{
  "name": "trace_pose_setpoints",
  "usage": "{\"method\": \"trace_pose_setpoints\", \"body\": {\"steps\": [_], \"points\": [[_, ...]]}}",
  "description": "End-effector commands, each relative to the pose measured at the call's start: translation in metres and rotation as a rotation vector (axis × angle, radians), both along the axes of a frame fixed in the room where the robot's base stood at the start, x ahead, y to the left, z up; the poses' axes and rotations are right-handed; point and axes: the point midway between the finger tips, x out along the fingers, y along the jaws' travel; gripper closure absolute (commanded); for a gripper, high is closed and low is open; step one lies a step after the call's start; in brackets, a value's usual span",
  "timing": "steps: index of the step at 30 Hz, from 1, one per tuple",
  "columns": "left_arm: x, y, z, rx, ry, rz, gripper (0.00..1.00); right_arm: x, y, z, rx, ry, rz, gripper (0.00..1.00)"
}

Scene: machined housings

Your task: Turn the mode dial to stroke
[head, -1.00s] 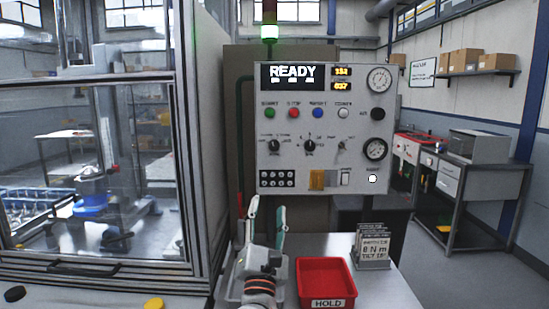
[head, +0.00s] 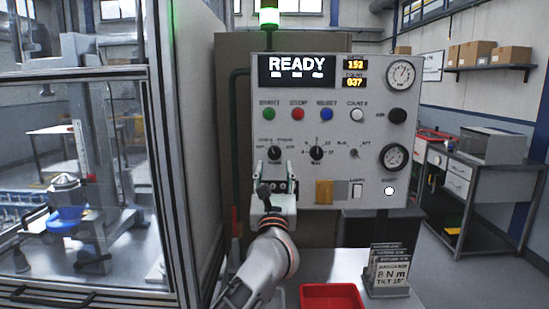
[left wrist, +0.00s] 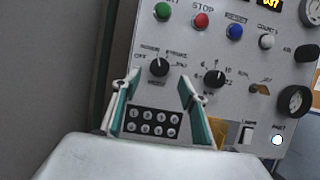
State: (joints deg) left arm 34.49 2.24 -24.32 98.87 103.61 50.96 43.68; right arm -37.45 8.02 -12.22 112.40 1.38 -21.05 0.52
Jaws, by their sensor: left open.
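The mode dial (head: 274,153) is a black knob at the left of the grey control panel (head: 235,130), below the green and red buttons. It also shows in the left wrist view (left wrist: 159,67). Small labels surround it; I cannot read its setting surely. My left gripper (head: 273,172) is open and empty, its fingers pointing up at the panel just below the dial. In the left wrist view the two green-sided fingers (left wrist: 157,86) stand apart, with the dial slightly beyond and between their tips. I see no contact with it.
A socket block (left wrist: 152,122) lies below the mode dial. A red bin (head: 332,297) and a card stand (head: 388,270) are on the bench. A glazed machine enclosure (head: 165,150) stands left.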

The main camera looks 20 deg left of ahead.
Motion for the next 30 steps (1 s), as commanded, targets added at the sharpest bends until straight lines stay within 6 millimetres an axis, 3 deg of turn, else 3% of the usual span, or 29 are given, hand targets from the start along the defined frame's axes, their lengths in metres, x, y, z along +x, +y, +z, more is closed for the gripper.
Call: {"method": "trace_pose_setpoints", "body": {"steps": [9,20,21,25,30], "points": [[0.038,0.011,0.018,0.003,-0.001,0.002,0.57,-0.002,-0.008,-0.002,-0.013,0.014,-0.007,0.6],[0.045,0.013,0.019,0.002,0.0,0.001,0.57,0.001,-0.01,0.0,-0.013,0.011,-0.016,0.6],[0.045,0.013,0.019,0.002,0.0,0.001,0.59,0.001,-0.01,0.0,-0.012,0.011,-0.016,0.6],[0.045,0.013,0.019,0.002,0.0,0.001,0.93,0.0,-0.008,0.0,-0.011,0.011,-0.014,0.6],[0.045,0.013,0.019,0.003,0.0,0.001,0.95,0.0,-0.006,0.0,-0.009,0.011,-0.011,0.6]]}}
